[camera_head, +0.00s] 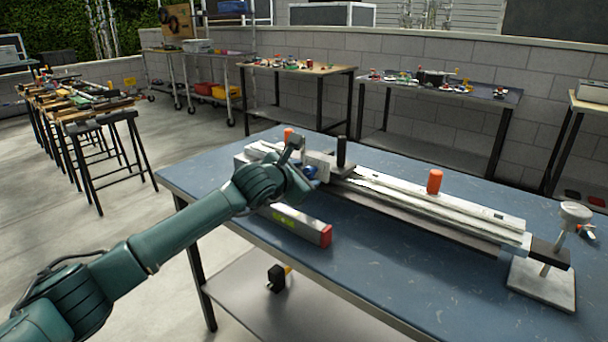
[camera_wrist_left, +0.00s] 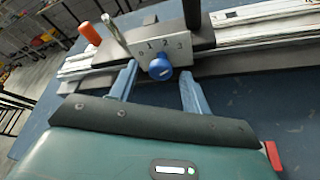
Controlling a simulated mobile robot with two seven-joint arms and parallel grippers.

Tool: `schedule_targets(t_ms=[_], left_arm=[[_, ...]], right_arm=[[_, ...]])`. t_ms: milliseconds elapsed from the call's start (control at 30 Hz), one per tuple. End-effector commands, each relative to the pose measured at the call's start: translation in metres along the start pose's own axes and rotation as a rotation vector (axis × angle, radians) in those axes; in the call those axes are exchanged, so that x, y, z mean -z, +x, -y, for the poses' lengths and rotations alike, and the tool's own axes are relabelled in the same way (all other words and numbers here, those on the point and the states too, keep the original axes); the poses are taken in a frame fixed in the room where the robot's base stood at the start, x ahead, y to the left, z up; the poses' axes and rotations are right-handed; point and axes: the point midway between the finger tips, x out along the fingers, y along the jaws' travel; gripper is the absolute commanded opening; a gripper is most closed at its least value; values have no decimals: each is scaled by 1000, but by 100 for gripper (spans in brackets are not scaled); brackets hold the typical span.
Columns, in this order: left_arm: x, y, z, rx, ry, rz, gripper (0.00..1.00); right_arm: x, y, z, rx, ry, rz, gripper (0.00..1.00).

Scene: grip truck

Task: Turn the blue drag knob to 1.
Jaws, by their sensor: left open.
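The blue drag knob (camera_wrist_left: 160,69) sits on the front of a light metal plate (camera_wrist_left: 172,38) marked with numbers in the left wrist view. In the head view the knob (camera_head: 310,172) shows as a small blue spot just past my gripper. My left gripper (camera_wrist_left: 158,82) is open, with one finger on each side of the knob and a little short of it. I cannot tell whether the fingers touch the plate. In the head view the left gripper (camera_head: 303,172) is partly hidden by its own wrist. My right gripper is not in view.
The long metal slide device (camera_head: 430,205) lies across the blue table (camera_head: 400,290), with orange handles (camera_head: 434,182) and a black post (camera_head: 341,152) standing on it. A red-ended bar (camera_head: 300,224) lies in front. A grey stand (camera_head: 545,285) is at right. The table front is clear.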

Motion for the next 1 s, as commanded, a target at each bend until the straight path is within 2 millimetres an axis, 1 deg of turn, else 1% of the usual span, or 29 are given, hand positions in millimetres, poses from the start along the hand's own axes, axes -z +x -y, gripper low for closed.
schedule_targets(t_ms=[100,367,467,900,1000], left_arm=[[-1,4,0,0,1,1,48],[0,5,0,1,1,1,48],[0,5,0,1,0,1,41],[0,5,0,1,0,0,5],[0,5,0,1,-1,0,4]], right_arm=[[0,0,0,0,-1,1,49],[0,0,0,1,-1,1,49],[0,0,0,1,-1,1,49],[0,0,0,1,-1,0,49],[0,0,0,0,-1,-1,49]])
